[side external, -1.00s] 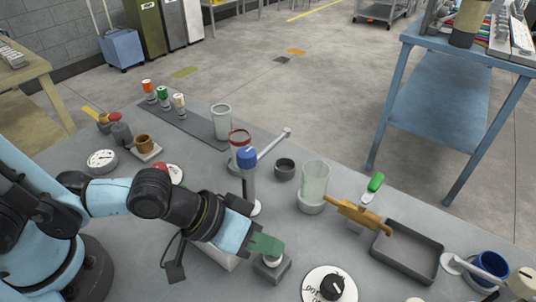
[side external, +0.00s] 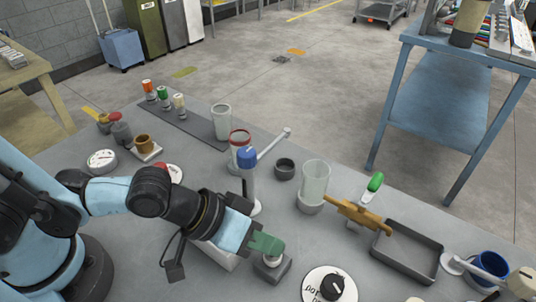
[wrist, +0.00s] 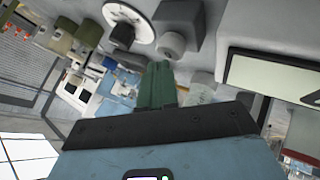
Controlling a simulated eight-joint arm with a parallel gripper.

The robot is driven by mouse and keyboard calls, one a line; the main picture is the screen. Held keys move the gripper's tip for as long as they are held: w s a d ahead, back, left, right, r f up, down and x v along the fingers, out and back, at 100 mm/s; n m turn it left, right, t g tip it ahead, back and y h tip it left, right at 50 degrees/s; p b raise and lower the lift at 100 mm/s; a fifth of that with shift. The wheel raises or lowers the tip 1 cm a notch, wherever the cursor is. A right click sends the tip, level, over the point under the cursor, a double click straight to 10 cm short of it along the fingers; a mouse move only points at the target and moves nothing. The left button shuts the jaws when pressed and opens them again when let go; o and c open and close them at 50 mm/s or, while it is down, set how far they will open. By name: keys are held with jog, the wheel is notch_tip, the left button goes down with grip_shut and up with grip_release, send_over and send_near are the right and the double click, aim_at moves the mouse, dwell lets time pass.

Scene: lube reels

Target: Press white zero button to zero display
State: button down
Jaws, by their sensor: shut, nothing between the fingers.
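The white button (side external: 272,258) sits on a small grey box (side external: 271,271) at the front middle of the bench. In the wrist view the button (wrist: 172,45) is just beyond the fingertips, on its grey box (wrist: 178,18). My gripper (side external: 268,244) has green fingers, shut and empty, at the button's top. I cannot tell whether they touch it. In the wrist view the shut fingers (wrist: 158,66) point at the button. A pale box with a cream panel (wrist: 275,77) is at the right of the wrist view and may be the display. No reading shows, and my arm covers most of it in the side view.
A white dial with a black knob (side external: 332,286) stands right of the button box. Bare bench lies between the button box and the beaker.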

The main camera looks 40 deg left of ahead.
jog(key=shift+r, duration=0.5)
jog(key=shift+r, duration=2.5)
jog(key=shift+w+a, duration=0.15)
jog(key=shift+a, duration=0.15)
jog(key=w+a+r+y, duration=0.1)
jog(key=w+a+y, duration=0.1)
jog(key=a, duration=1)
jog(key=w+a+r+t+y, duration=0.1)
jog(key=a+y, duration=0.3)
jog(key=a, duration=0.9)
jog(key=shift+w+r+n+y, duration=0.15)
jog(key=shift+w+n+y, duration=0.2)
jog(key=shift+w, duration=0.2)
